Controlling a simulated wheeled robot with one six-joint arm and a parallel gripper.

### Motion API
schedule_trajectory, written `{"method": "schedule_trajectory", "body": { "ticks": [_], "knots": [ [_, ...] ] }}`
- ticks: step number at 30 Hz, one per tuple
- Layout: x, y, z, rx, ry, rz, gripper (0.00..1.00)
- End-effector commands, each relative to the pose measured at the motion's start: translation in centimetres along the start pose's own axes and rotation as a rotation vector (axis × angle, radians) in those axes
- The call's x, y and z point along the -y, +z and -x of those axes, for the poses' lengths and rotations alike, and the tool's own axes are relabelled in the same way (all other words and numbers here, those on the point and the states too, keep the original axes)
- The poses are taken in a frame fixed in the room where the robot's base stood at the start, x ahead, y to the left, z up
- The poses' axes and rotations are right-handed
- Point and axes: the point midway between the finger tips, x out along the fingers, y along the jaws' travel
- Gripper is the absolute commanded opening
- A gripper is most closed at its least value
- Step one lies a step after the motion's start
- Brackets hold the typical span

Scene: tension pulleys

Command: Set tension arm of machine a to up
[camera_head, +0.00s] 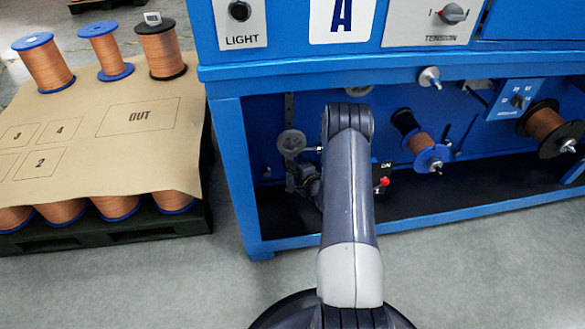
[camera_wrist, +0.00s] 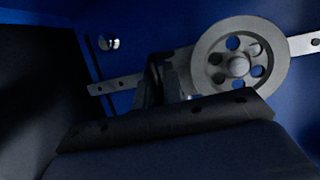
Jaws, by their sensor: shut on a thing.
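Machine A (camera_head: 225,72) is a blue frame with a large "A" plate. A grey pulley (camera_head: 291,142) sits beside an upright metal bar with holes (camera_head: 289,103) in its lower bay. The wrist view shows the pulley (camera_wrist: 265,68) close up, right of my gripper, with the perforated bar (camera_wrist: 303,44) running slantwise behind it. I take this to be the tension arm. My gripper (camera_head: 302,178) is just below the pulley in the head view. In the wrist view its dark fingers (camera_wrist: 162,82) are shut on the arm left of the pulley. The exact contact is partly hidden by the gripper body.
A red-tipped lever (camera_head: 383,182) with a small label is right of my arm. Further right are a copper spool (camera_head: 421,143) and a dial panel (camera_head: 515,99). The TENSION knob (camera_head: 453,13) is above.

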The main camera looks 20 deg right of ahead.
Motion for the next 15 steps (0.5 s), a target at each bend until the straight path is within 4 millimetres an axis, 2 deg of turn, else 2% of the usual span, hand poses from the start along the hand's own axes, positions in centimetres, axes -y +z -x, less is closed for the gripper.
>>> {"method": "schedule_trajectory", "body": {
  "ticks": [4, 7, 11, 15],
  "knots": [
    [0.8, 0.2, 0.2, 0.002, 0.001, 0.000, 0.00],
    [2.4, 0.3, 0.5, 0.002, -0.001, 0.001, 0.00],
    [5.5, 0.5, 1.1, 0.003, -0.003, 0.002, 0.00],
    [9.5, 0.8, 1.9, 0.003, -0.005, 0.004, 0.00]
  ]
}}
